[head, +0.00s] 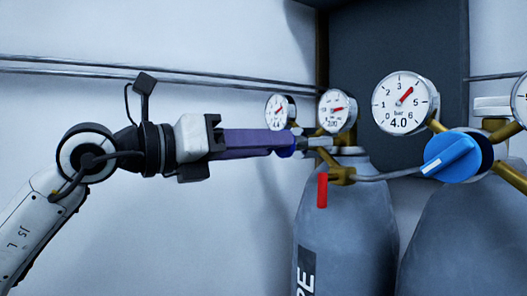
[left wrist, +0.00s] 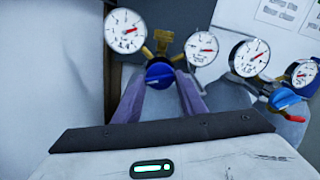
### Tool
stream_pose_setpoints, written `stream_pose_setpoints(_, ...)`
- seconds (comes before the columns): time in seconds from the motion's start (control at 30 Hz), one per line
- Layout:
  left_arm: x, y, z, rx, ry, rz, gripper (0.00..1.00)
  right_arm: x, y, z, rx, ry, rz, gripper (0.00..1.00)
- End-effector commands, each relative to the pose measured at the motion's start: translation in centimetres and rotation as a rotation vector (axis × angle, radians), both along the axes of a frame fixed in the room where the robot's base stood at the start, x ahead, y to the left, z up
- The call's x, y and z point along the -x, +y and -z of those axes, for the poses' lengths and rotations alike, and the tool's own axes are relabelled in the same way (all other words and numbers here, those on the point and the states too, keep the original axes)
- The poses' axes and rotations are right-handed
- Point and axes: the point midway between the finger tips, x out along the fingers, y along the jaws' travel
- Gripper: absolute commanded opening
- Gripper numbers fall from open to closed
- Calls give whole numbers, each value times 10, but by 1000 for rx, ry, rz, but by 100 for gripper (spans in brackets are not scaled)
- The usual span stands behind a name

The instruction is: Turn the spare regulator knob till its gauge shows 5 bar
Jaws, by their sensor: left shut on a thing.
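My left gripper (head: 289,147) comes in from the left, its purple fingers shut on the dark blue knob (head: 286,152) of the farther regulator. In the left wrist view the blue knob (left wrist: 160,76) sits between the two fingers. Its left gauge (head: 280,110) has a red needle and a small number that looks like 4.4, hard to read. Its other gauge (head: 337,110) stands just right. Both also show in the left wrist view, beside the brass body. The cylinder (head: 345,230) below carries a cut-off dark label. My right gripper is not in view.
A nearer regulator has a large gauge (head: 404,103) reading 4.0 bar and a bright blue knob (head: 455,157). A thin tube runs left from it to a brass valve with a red lever (head: 322,190). Another cylinder (head: 460,240) stands right. Pipes run along the wall.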

Motion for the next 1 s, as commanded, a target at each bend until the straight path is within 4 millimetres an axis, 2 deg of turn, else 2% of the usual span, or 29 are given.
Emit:
stream_pose_setpoints(0.03,0,0,2,-28,-42,-1,15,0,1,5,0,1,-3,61)
stream_pose_setpoints(0.2,0,0,1,-97,-135,0,15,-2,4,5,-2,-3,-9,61)
stream_pose_setpoints(0.5,0,0,0,-106,-146,0,15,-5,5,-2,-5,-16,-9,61)
stream_pose_setpoints(0.53,0,0,0,-106,-146,0,39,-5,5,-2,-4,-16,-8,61)
stream_pose_setpoints(0.63,0,0,0,-105,-145,0,56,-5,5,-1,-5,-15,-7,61)
stream_pose_setpoints(1.0,3,4,1,-104,-144,0,56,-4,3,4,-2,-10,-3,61)
